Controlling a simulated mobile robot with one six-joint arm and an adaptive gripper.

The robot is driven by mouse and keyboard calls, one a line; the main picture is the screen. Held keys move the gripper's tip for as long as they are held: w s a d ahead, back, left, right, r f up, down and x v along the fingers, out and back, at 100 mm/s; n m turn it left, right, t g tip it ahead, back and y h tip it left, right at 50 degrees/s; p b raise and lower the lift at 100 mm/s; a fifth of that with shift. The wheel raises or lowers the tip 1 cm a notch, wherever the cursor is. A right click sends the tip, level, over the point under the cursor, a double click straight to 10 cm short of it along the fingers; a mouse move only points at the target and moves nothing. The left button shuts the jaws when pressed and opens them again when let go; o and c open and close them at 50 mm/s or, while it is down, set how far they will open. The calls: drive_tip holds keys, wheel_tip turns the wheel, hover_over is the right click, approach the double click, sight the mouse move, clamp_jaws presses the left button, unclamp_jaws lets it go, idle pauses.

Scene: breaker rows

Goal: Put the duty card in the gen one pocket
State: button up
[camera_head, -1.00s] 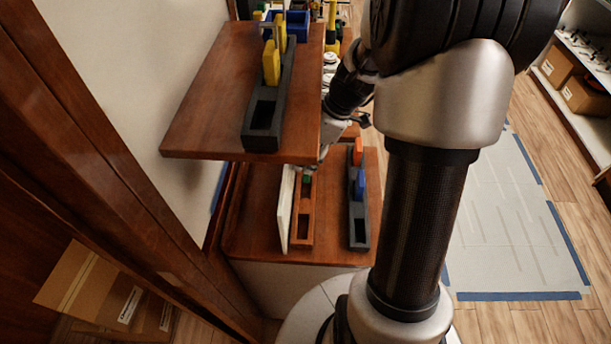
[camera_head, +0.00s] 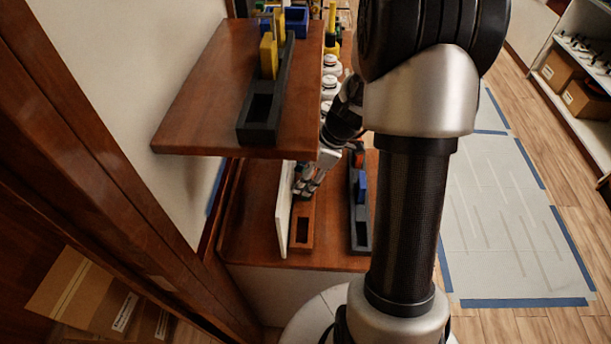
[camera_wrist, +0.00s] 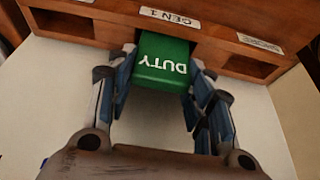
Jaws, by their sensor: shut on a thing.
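The green duty card (camera_wrist: 163,62), with white DUTY lettering, is between the two fingers of my gripper (camera_wrist: 158,88) in the wrist view. My gripper is shut on it. The far end of the card meets the brown wooden rack (camera_wrist: 215,35) at the middle pocket, by the GEN 1 label (camera_wrist: 168,16). I cannot tell how deep the card sits. In the head view my gripper (camera_head: 306,186) is over the far part of the rack (camera_head: 302,217), and the card is hidden there.
A white panel (camera_head: 283,210) stands close along the rack's left side. A dark rack (camera_head: 360,225) with a blue card (camera_head: 361,188) is to the right. A wooden shelf (camera_head: 200,100) overhangs at upper left, bearing another dark rack (camera_head: 283,85) with yellow cards.

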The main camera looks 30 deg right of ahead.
drive_tip(key=shift+f, duration=0.2)
drive_tip(key=o, duration=1.1)
drive_tip(key=shift+c, duration=0.2)
drive_tip(key=shift+r, duration=0.1)
drive_tip(key=p+v, duration=0.3)
drive_tip(key=v, duration=0.9)
drive_tip(key=shift+r, duration=0.15)
